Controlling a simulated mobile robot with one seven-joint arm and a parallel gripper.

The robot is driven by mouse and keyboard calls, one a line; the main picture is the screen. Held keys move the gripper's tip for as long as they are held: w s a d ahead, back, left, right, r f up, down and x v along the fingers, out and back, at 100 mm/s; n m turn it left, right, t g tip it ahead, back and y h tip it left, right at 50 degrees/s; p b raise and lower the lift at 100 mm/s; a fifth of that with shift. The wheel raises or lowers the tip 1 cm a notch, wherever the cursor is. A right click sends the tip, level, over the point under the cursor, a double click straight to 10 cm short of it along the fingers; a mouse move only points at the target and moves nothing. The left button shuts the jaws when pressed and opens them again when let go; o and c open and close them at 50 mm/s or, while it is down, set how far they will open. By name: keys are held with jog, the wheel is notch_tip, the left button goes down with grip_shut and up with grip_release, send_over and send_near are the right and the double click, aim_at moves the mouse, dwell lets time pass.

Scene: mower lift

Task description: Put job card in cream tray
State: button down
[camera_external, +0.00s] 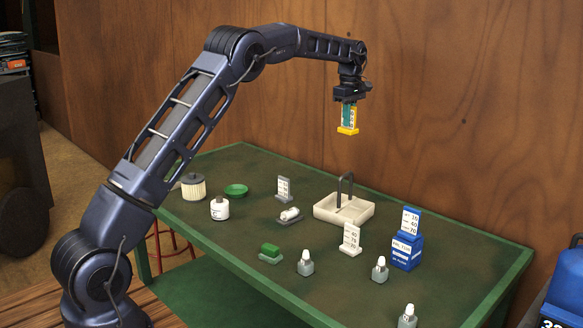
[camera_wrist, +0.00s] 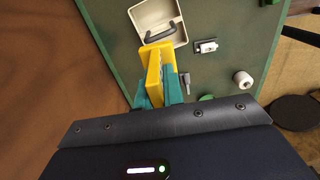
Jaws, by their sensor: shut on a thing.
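My gripper (camera_external: 348,106) is shut on a yellow-based card (camera_external: 348,130), held upright with its yellow base downward, high above the table. In the wrist view, the teal fingers of my gripper (camera_wrist: 160,90) are on both sides of the yellow card piece (camera_wrist: 155,65). The cream tray (camera_external: 329,214), a shallow box with a dark arched handle, stands on the table below the held card and clear of it. The tray also shows at the top of the wrist view (camera_wrist: 140,14). The held card's printed face is mostly hidden by the fingers.
Other cards stand on a grey base (camera_external: 284,188), a white base (camera_external: 351,240) and a blue box (camera_external: 407,250). A wooden wall rises behind.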

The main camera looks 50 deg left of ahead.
notch_tip(320, 180, down, 14)
jog(key=shift+r, duration=0.1)
dwell(0.5)
jog(key=c, duration=1.5)
grip_release()
